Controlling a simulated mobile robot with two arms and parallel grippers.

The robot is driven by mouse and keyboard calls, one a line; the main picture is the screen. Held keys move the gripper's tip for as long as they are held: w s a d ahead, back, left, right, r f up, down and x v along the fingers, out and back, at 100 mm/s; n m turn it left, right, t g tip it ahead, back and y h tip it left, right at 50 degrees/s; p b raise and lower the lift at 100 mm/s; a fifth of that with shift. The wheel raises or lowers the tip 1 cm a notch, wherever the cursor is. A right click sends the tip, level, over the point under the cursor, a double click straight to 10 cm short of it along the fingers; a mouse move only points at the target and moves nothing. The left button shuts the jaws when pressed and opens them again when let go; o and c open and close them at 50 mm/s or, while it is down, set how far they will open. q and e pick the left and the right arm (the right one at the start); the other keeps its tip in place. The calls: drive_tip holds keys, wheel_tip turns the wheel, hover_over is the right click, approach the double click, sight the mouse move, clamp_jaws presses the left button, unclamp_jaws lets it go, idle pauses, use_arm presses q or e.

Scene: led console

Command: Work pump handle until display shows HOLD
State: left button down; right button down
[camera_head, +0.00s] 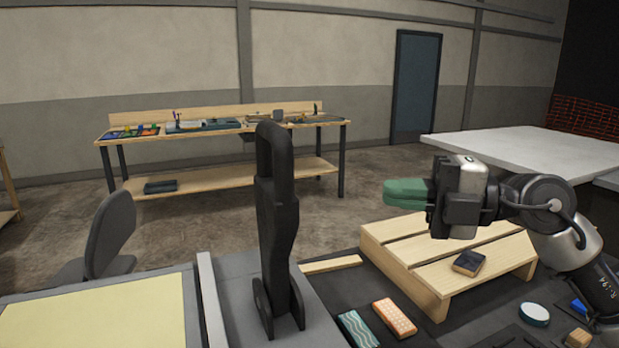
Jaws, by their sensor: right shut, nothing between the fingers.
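A tall black handle (277,215) with a looped top stands upright on a grey base (318,325) in the middle foreground. It looks like the pump handle. My right gripper (392,193) comes in from the right, with its green fingers shut and pointing left. It is empty and apart from the handle, to its right and above a slatted wooden pallet. No display reading HOLD or anything else can be made out. My left gripper is not in view.
The wooden pallet (395,250) carries a small dark block (468,263). A wavy-patterned block (357,329), an orange block (394,318) and a round white-topped piece (534,314) lie on the dark surface. A yellow panel (95,322) is at lower left.

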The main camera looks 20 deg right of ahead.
sight(288, 173)
drive_tip(key=w+d+p+x, duration=0.1)
drive_tip(key=p+x, duration=0.5)
drive_tip(key=x, duration=0.6)
drive_tip(key=shift+w, duration=0.75)
drive_tip(key=shift+w+r+p, duration=0.25)
drive_tip(key=shift+w+p, duration=0.05)
drive_tip(key=shift+p, duration=0.35)
drive_tip(key=w+r+m+g+h+p, duration=0.1)
drive_tip(key=w+m+p, duration=0.1)
drive_tip(key=w+p, duration=0.7)
drive_tip(key=w, duration=0.7)
drive_tip(key=shift+w, duration=0.3)
drive_tip(key=shift+a, duration=0.15)
